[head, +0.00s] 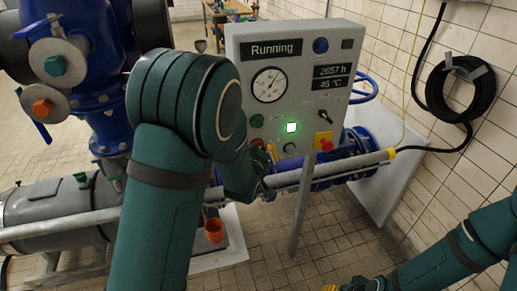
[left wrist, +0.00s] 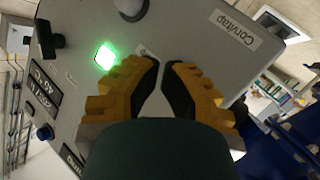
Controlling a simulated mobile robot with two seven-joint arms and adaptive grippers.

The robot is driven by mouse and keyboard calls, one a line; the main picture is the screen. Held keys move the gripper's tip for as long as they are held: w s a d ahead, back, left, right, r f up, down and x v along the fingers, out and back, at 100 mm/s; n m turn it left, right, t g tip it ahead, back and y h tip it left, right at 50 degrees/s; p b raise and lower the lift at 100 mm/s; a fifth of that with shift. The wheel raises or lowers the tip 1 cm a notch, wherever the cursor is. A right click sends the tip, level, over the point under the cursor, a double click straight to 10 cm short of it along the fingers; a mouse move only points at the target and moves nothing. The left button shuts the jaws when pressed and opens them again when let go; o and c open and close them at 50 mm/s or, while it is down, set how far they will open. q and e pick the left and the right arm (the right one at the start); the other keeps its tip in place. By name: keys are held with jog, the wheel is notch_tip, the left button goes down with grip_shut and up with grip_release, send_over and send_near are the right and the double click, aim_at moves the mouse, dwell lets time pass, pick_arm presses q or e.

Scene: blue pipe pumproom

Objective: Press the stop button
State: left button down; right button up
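The grey control panel (head: 295,75) has a "Running" sign and a lit green lamp (head: 291,127). The lamp also shows in the left wrist view (left wrist: 104,56). A red mushroom button (head: 326,145) on a yellow base is at the lower right. A small reddish button (head: 258,143) is at the lower left, partly hidden by my arm; its label is unreadable. My left gripper (head: 268,160) is close to the panel's lower left, mostly hidden. Its fingers (left wrist: 162,65) come almost together, with nothing visible between them. My right gripper (head: 350,287) is cut off at the bottom edge.
A green button (head: 257,121), a black button (head: 289,148) and a black switch (head: 326,115) sit near the lamp. Blue pipes and a handwheel (head: 362,88) are behind the panel. A black hose coil (head: 460,88) hangs on the right wall.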

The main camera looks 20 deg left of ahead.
pick_arm(q)
jog(key=shift+w, duration=0.1)
dwell(0.4)
jog(key=shift+w+a+b, duration=0.25)
jog(key=shift+w+b, duration=0.05)
jog(key=shift+b, duration=0.15)
jog(key=shift+s, duration=0.1)
jog(key=shift+s+d+b, duration=0.2)
jog(key=shift+s+b, duration=0.05)
jog(key=shift+b, duration=0.05)
dwell(0.3)
jog(key=s+d+b, duration=0.1)
jog(key=s+d, duration=0.2)
jog(key=s, duration=0.2)
jog(key=shift+d, duration=0.2)
dwell(0.8)
